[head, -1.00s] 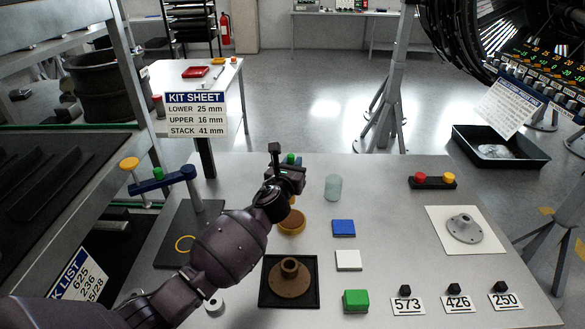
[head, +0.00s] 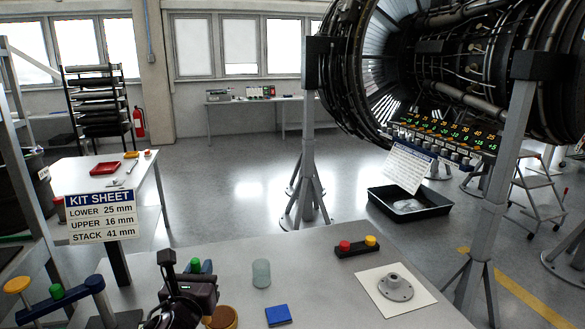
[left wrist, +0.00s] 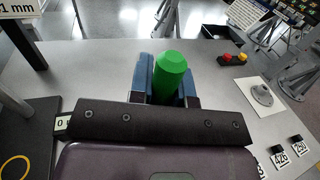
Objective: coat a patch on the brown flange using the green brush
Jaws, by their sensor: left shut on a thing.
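My left gripper (head: 192,284) is low in the head view, beside and behind an amber pot (head: 225,318) that is cut by the bottom edge. The green brush's handle (head: 196,266) shows at the gripper in the head view. In the left wrist view the blue fingers of my left gripper (left wrist: 166,88) are shut on the upright green handle (left wrist: 169,76). The brush's lower end is hidden, so I cannot tell whether it touches the pot. The brown flange is in neither current view. My right gripper is not in view.
On the table stand a translucent cup (head: 261,274), a blue square (head: 278,315), a red-and-yellow button box (head: 357,246) and a grey flange (head: 395,287) on a white sheet.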

